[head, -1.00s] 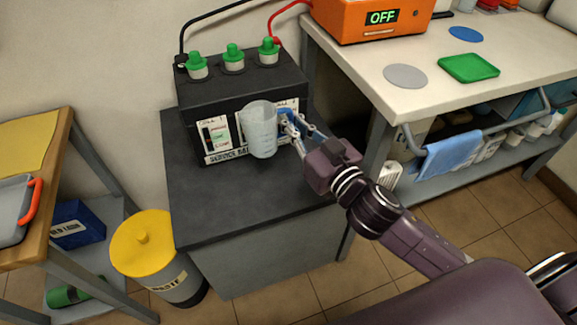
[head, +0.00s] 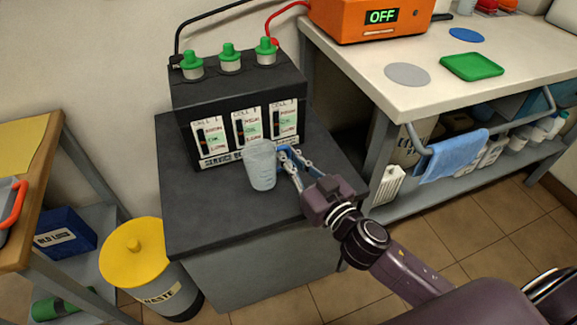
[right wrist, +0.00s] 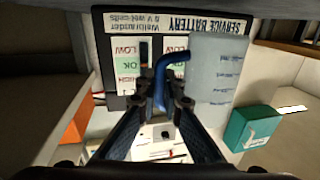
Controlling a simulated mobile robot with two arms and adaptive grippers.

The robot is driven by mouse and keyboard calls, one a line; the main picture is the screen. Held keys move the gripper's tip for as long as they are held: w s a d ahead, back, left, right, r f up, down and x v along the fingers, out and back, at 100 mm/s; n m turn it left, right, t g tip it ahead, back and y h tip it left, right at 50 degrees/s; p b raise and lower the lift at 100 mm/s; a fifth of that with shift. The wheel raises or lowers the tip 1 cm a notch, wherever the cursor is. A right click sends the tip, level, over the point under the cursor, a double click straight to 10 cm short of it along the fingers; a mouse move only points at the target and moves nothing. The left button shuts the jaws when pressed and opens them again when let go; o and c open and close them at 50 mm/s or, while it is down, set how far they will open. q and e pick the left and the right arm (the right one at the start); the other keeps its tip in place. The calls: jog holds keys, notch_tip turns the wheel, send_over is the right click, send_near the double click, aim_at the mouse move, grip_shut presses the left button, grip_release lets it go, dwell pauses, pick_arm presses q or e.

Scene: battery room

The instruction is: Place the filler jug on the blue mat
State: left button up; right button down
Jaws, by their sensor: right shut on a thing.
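The filler jug (head: 261,168) is a clear, pale cup with a blue handle, in front of the service battery in the head view. My right gripper (head: 290,172) is shut on its blue handle from the right. In the right wrist view the handle (right wrist: 163,72) is between my right gripper's fingers (right wrist: 163,100), with the jug body (right wrist: 218,68) to the right. The jug looks upright; I cannot tell whether its base touches the dark cabinet top. The blue mat (head: 467,34) is a small flat disc on the white bench at the upper right. My left gripper is not in view.
The battery (head: 240,98) with green caps stands on the cabinet (head: 200,225). The bench (head: 375,90) also holds a grey disc (head: 407,75), a green tray (head: 471,67) and an orange charger (head: 372,20) reading OFF. A yellow-lidded waste bin (head: 130,248) stands left.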

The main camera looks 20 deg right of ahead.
jog(key=shift+f+b, duration=0.6)
jog(key=shift+f, duration=0.85)
jog(key=shift+f, duration=0.2)
jog(key=c, duration=2.1)
grip_release()
jog(key=shift+r, duration=0.1)
